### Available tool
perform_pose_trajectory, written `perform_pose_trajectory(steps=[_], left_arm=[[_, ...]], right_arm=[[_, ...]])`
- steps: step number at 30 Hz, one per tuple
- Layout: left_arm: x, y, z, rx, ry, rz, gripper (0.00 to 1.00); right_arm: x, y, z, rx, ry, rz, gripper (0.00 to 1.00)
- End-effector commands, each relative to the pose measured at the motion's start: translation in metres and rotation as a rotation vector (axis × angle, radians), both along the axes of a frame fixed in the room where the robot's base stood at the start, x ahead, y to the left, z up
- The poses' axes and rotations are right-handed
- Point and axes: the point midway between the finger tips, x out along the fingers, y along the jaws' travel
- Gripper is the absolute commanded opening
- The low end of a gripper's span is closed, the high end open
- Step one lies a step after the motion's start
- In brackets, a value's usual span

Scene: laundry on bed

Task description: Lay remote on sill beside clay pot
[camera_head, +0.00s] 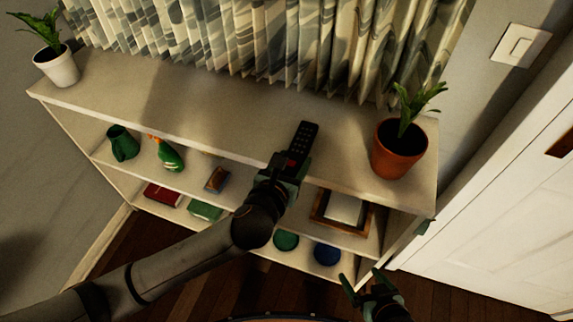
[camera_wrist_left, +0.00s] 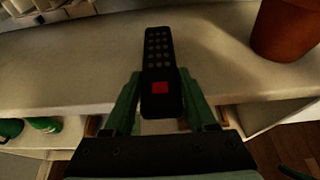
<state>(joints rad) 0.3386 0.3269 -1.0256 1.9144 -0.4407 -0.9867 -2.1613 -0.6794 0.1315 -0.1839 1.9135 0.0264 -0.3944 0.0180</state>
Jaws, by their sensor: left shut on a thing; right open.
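The black remote (camera_head: 303,138) has rows of grey buttons and a red patch. My left gripper (camera_head: 287,164) is shut on its near end. The remote points away from me over the white sill (camera_head: 235,110); I cannot tell whether it touches the surface. In the left wrist view the remote (camera_wrist_left: 158,65) stands between the green fingers of the left gripper (camera_wrist_left: 160,105). The clay pot (camera_head: 398,150), with a green plant, stands on the sill to the right of the remote; its side also shows in the left wrist view (camera_wrist_left: 284,30). My right gripper (camera_head: 364,286) is open and empty, low in front of the shelf.
A white pot with a plant (camera_head: 56,66) stands at the sill's far left. Patterned curtains (camera_head: 270,40) hang behind the sill. Shelves below hold a green vase (camera_head: 122,143), books, a picture frame (camera_head: 340,209) and round items. The sill between the pots is otherwise clear.

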Motion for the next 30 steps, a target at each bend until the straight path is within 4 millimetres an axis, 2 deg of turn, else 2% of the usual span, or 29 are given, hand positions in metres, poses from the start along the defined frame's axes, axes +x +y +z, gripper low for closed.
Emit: perform_pose_trajectory(steps=[1,3,17,18,25,30], left_arm=[[-0.0031,-0.0033,-0.0084,-0.003,-0.001,-0.003,0.00],[-0.0055,-0.0050,-0.0098,-0.001,-0.001,-0.003,0.00],[-0.0071,-0.0060,-0.0110,0.002,-0.001,-0.003,0.00],[-0.0072,-0.0059,-0.0118,0.002,0.000,-0.003,0.59],[-0.0071,-0.0059,-0.0115,0.001,0.000,-0.004,0.85],[-0.0070,-0.0059,-0.0114,0.001,0.000,-0.004,0.87]], right_arm=[[0.0009,0.0003,-0.0107,0.000,-0.002,0.000,0.92],[0.0008,0.0006,-0.0141,0.002,-0.002,0.000,0.92],[0.0007,0.0006,-0.0133,0.002,-0.002,0.000,0.92],[0.0007,0.0005,-0.0133,0.002,-0.002,0.000,0.92],[0.0006,0.0005,-0.0134,0.002,-0.002,0.000,0.92],[0.0006,0.0004,-0.0135,0.001,-0.002,-0.001,0.92]])
